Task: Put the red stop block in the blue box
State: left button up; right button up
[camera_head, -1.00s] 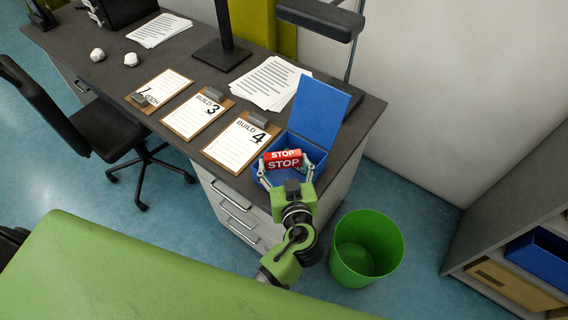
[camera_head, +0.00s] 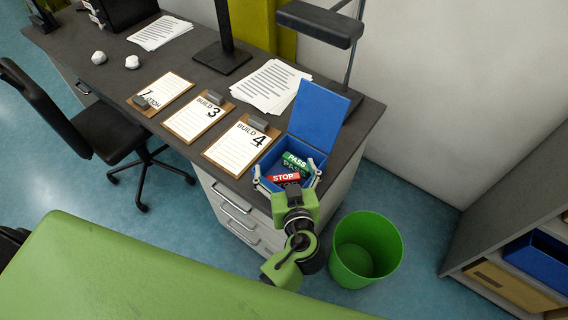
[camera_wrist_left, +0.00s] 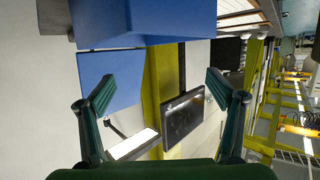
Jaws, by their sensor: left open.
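The red stop block (camera_head: 284,178), marked STOP, lies in the open blue box (camera_head: 265,167) at the right end of the desk, with its lower part hidden by my gripper. A green PASS block (camera_head: 295,162) is in the box just behind it. My left gripper (camera_head: 290,172) is open, its fingers spread to either side of the box's near part and apart from the stop block. In the left wrist view the open fingers (camera_wrist_left: 160,88) have nothing between them, and blue box surfaces (camera_wrist_left: 110,78) show beyond them. My right gripper is not in view.
The box's blue lid (camera_head: 319,112) stands raised at the back. Clipboards (camera_head: 241,142) and papers (camera_head: 268,85) lie to its left. A desk lamp (camera_head: 318,24) hangs behind. A green bin (camera_head: 366,249) stands on the floor at the right.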

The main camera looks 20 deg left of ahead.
pick_arm(q)
jog(key=v, duration=1)
jog(key=shift+s, duration=0.3)
jog(key=s+f+m+g+h, duration=0.2)
jog(key=s+f+m, duration=0.1)
jog(key=f, duration=0.8)
jog(key=s+f+m+g+h, duration=0.1)
jog(key=s+f+m+g, duration=0.15)
jog(key=f, duration=0.85)
jog(key=s+f+m+g+h, duration=0.2)
jog(key=s+f+m, duration=0.15)
jog(key=f, duration=0.75)
jog(key=s+a+f+g, duration=0.2)
jog(key=s+a+f, duration=0.3)
jog(key=s+f, duration=0.1)
jog(key=s+a+f+n+g+h, duration=0.1)
jog(key=s+a+f, duration=0.3)
jog(key=s, duration=0.5)
jog(key=s+a+f+g, duration=0.2)
jog(key=s+a+f, duration=0.3)
jog(key=s+f, duration=0.3)
jog(key=shift+a+g, duration=0.3)
jog(key=shift+g, duration=0.05)
